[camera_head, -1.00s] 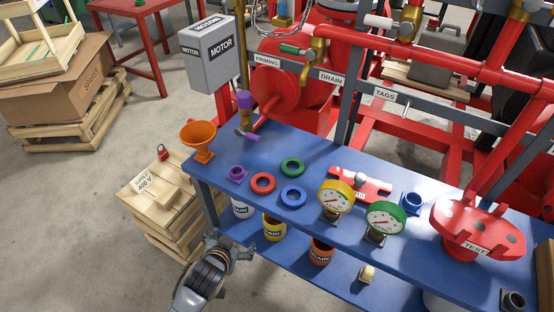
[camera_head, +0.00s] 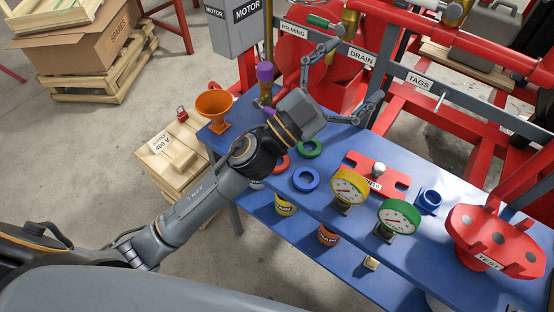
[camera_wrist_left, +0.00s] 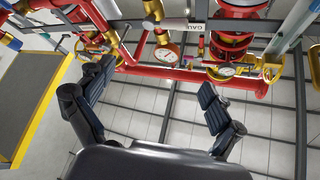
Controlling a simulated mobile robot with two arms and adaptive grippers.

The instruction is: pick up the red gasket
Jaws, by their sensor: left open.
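The red gasket (camera_head: 282,164) lies flat on the blue bench (camera_head: 330,200), partly hidden behind my left wrist. A green gasket (camera_head: 309,149) lies just right of it and a blue gasket (camera_head: 306,180) in front. My left gripper (camera_head: 354,70) is open and empty. Its fingers are spread and reach beyond the gasket, above the back of the bench toward the skid frame. In the left wrist view the open fingers (camera_wrist_left: 155,80) face red pipes and gauges; the gasket does not show there. My right gripper is not in view.
A yellow gauge (camera_head: 350,187) and a green gauge (camera_head: 398,217) stand right of the gaskets. An orange funnel (camera_head: 213,108) stands at the left end. The red test flange (camera_head: 495,240) is at the right. Grey rails and red pipes run behind the bench.

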